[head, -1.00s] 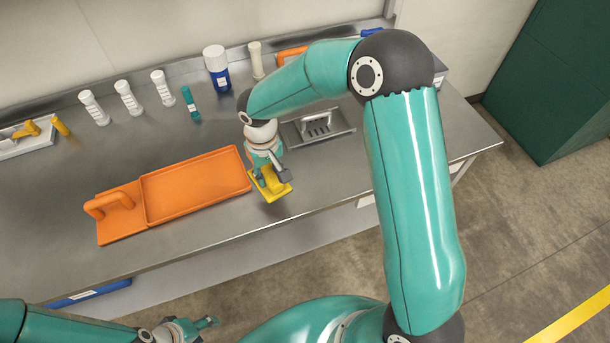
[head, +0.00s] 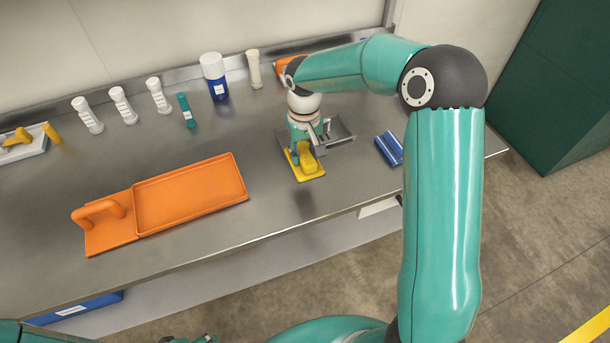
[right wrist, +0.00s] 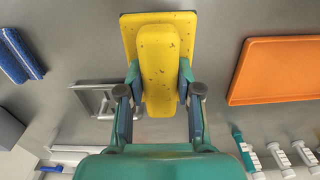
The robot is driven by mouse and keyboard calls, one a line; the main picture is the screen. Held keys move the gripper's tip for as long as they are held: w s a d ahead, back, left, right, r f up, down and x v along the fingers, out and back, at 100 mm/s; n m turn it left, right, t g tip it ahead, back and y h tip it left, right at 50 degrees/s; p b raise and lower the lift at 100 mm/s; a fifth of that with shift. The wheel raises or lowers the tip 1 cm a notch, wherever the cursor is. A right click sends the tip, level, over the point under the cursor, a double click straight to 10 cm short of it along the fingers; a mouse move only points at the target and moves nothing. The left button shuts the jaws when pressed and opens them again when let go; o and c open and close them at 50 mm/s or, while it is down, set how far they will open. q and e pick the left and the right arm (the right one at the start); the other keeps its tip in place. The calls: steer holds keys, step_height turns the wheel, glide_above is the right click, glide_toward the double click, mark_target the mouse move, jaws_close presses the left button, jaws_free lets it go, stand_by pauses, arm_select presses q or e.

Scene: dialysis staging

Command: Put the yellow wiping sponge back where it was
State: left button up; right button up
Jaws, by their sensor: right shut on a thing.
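The yellow wiping sponge (head: 308,166) has a raised grip block on a flat yellow base. My right gripper (head: 306,148) is shut on this block, one finger on each side, as the right wrist view shows for the sponge (right wrist: 158,50) and the gripper (right wrist: 158,82). The sponge appears to be just above the steel table (head: 230,240), in front of the metal tray (head: 343,137); the exact gap cannot be told. My arm hides part of that tray. My left gripper (head: 206,338) barely shows at the bottom edge.
An orange tray (head: 190,195) with a handle lies to the left. A blue ribbed object (head: 389,149) lies to the right. A blue-and-white bottle (head: 215,77), a teal tube (head: 186,110) and several white bottles stand behind. The table front is clear.

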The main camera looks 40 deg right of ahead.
step_height(320, 180, down, 9)
steer(key=shift+f+p, duration=0.15)
steer(key=shift+p, duration=0.5)
steer(key=shift+f, duration=0.3)
steer(key=shift+f, duration=0.15)
steer(key=o, duration=1.1)
steer(key=shift+r, duration=0.3)
step_height(320, 180, up, 12)
steer(key=shift+f+b, duration=0.1)
steer(key=shift+b, duration=0.7)
